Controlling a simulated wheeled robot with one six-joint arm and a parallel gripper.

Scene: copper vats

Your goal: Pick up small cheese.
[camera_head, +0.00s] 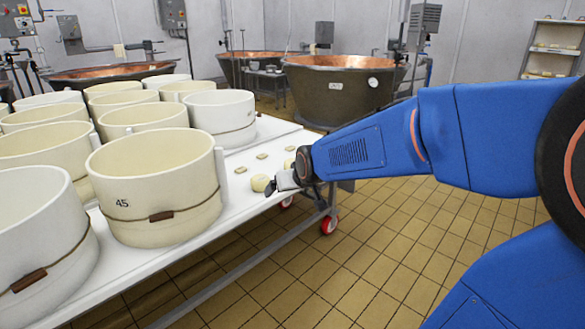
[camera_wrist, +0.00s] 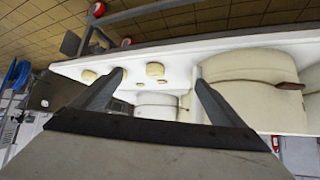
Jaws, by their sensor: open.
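My gripper (camera_head: 274,185) reaches over the white table's edge, beside a small pale round cheese (camera_head: 260,183). In the wrist view the jaws (camera_wrist: 159,72) are apart and empty. A small cheese (camera_wrist: 155,69) shows in the gap between the fingertips, beyond them; I cannot tell how far. Another small cheese (camera_wrist: 88,76) lies left of the left finger, and one is partly hidden behind that finger. In the head view a second pale cheese (camera_head: 289,163) sits farther back, near my wrist.
Small flat tan pieces (camera_head: 240,170) lie between. Copper vats (camera_head: 340,90) stand behind. The tiled floor (camera_head: 400,250) at right is clear.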

